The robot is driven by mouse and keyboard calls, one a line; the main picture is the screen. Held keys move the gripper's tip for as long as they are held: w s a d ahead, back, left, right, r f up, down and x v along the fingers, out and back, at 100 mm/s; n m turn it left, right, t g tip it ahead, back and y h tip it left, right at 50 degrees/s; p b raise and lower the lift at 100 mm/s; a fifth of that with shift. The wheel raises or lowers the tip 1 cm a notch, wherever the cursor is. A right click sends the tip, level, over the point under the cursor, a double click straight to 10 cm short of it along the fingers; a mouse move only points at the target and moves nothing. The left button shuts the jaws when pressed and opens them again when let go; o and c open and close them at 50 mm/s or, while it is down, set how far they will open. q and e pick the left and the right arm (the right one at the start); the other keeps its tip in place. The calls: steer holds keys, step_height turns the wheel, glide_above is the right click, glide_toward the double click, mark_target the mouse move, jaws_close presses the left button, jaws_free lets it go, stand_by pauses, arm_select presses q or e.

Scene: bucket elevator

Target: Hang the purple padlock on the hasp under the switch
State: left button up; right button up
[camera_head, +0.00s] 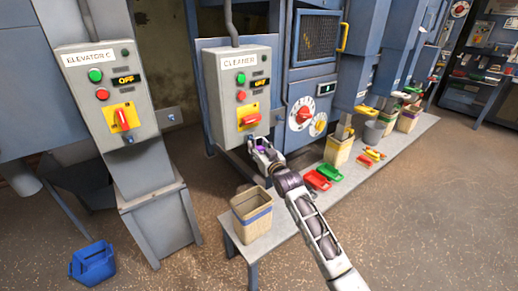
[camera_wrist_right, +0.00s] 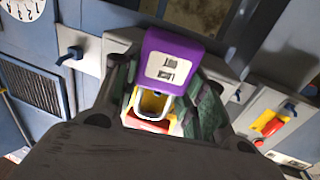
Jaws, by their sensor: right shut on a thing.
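My right gripper (camera_head: 259,148) is shut on the purple padlock (camera_head: 262,149), just below and in front of the grey CLEANER box (camera_head: 235,75). In the right wrist view the padlock (camera_wrist_right: 172,60) has a white label, and its pale shackle (camera_wrist_right: 155,100) shows between the dark green finger pads. A yellow and red part, seemingly the switch, shows behind the shackle. In the head view the CLEANER switch (camera_head: 249,118) is a red knob on a yellow plate. The hasp under it is mostly hidden by the gripper; I cannot tell whether the shackle touches it. My left gripper is out of view.
The ELEVATOR C box (camera_head: 107,82) stands to the left with a similar switch. A low bench (camera_head: 290,205) below holds a beige bin (camera_head: 252,214), red and green padlocks (camera_head: 318,179) and more bins. A blue bin (camera_head: 93,263) is on the floor.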

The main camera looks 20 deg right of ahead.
steer(key=shift+w+a+p, duration=0.2)
steer(key=shift+w+a, duration=0.1)
steer(key=shift+w, duration=0.6)
steer(key=shift+w+a+p, duration=0.15)
steer(key=shift+w+a, duration=0.15)
steer(key=shift+w, duration=0.55)
stand_by(1.2)
steer(key=shift+f, duration=0.8)
stand_by(0.5)
stand_by(0.3)
steer(key=o, duration=1.1)
steer(key=shift+o, duration=0.2)
